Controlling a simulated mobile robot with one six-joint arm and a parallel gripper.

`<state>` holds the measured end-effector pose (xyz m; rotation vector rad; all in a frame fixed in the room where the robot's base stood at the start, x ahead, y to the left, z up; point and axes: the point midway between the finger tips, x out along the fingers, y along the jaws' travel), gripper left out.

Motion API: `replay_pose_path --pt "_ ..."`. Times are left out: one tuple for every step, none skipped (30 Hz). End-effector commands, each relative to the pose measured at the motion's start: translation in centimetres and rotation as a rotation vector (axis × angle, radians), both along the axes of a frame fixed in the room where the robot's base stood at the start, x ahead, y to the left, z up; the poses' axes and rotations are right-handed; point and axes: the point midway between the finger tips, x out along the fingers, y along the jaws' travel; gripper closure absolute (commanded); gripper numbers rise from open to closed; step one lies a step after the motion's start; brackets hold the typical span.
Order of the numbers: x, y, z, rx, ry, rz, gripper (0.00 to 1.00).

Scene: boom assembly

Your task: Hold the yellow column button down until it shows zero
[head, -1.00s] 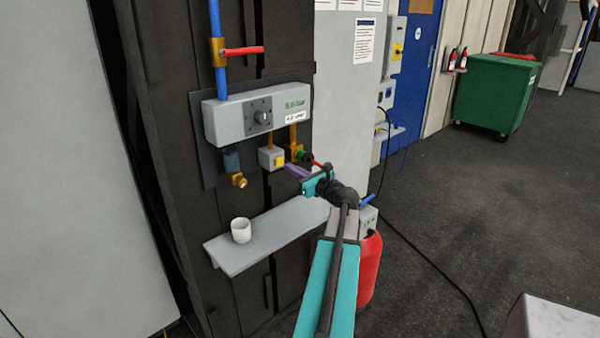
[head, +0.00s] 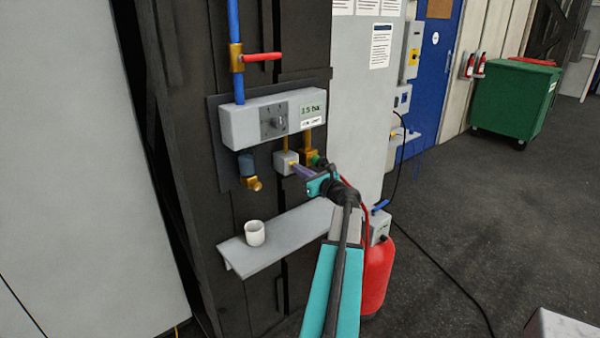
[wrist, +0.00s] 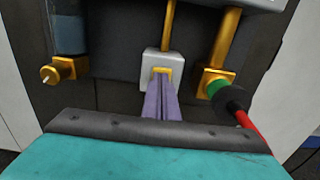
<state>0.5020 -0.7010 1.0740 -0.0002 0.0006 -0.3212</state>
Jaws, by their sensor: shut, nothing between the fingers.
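The yellow column button (wrist: 162,70) sits on the front of a small grey box (wrist: 150,58) under a brass pipe. My gripper (wrist: 163,82) is shut, with nothing between its purple fingers. In the wrist view its fingertips overlap the lower part of the button and appear to be against it. In the head view my gripper (head: 294,167) reaches the grey box (head: 281,160) from the right, and its tips hide most of the button. The display (head: 313,110) on the grey panel above seems to read 1.5 bar; the text is small.
A brass fitting with a green collar and red hose (wrist: 218,85) is close right of my fingers. A blue filter with a brass outlet (wrist: 66,70) is left. A shelf (head: 275,245) with a white cup (head: 254,232) stands below. A red cylinder (head: 376,272) is lower right.

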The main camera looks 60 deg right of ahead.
Motion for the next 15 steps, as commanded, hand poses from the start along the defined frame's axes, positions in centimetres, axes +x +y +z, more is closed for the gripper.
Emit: replay_pose_path --pt "0.77 -0.3 0.12 -0.001 -0.003 0.0 1.0" --pt "0.92 -0.33 0.16 -0.001 -0.003 -0.001 1.0" --pt "1.06 -0.35 0.21 -0.001 -0.004 -0.001 1.0" --pt "1.12 -0.35 0.25 -0.002 -0.005 -0.001 1.0" --pt "1.15 -0.35 0.29 -0.002 -0.005 -0.002 1.0" --pt "1.17 -0.35 0.35 -0.002 -0.006 -0.002 1.0" --pt "1.2 -0.35 0.38 -0.002 -0.006 -0.002 1.0" --pt "1.23 -0.36 0.41 -0.002 -0.007 -0.002 1.0" --pt "1.28 -0.36 0.46 -0.003 -0.008 -0.002 1.0" --pt "1.31 -0.36 0.49 -0.002 -0.008 -0.002 1.0" --pt "1.34 -0.37 0.52 -0.003 -0.008 -0.001 1.0" --pt "1.36 -0.38 0.55 -0.003 -0.009 -0.001 1.0" --pt "1.38 -0.39 0.58 -0.003 -0.009 -0.001 1.0" --pt "1.38 -0.41 0.6 -0.003 -0.009 -0.001 1.0" --pt "1.39 -0.42 0.63 -0.004 -0.008 -0.001 1.0"
